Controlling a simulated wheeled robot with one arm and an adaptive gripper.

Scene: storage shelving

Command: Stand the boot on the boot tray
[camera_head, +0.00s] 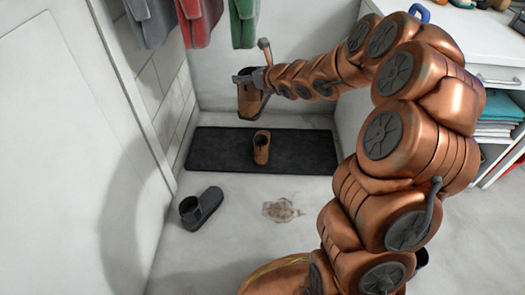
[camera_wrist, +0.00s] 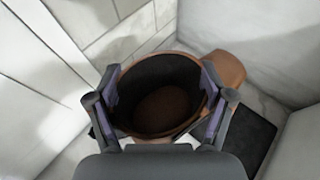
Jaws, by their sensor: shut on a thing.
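My gripper (camera_head: 250,77) is shut on a brown boot (camera_head: 249,104) at its top opening and holds it upright in the air over the back left of the boot tray. In the wrist view my gripper's fingers (camera_wrist: 160,98) sit on either side of the boot's open shaft, and the boot's toe (camera_wrist: 225,69) points to the upper right. The boot tray (camera_head: 307,152) is a flat black rectangle on the floor. It also shows partly in the wrist view (camera_wrist: 243,137). A second brown boot (camera_head: 261,150) stands upright near the tray's middle.
A dark shoe (camera_head: 202,206) lies on the floor in front of the tray's left end. A brown stain (camera_head: 282,210) marks the floor. Grey, red and green garments (camera_head: 199,20) hang above at the left. A white cabinet (camera_head: 460,40) stands at right. The tray's right half is clear.

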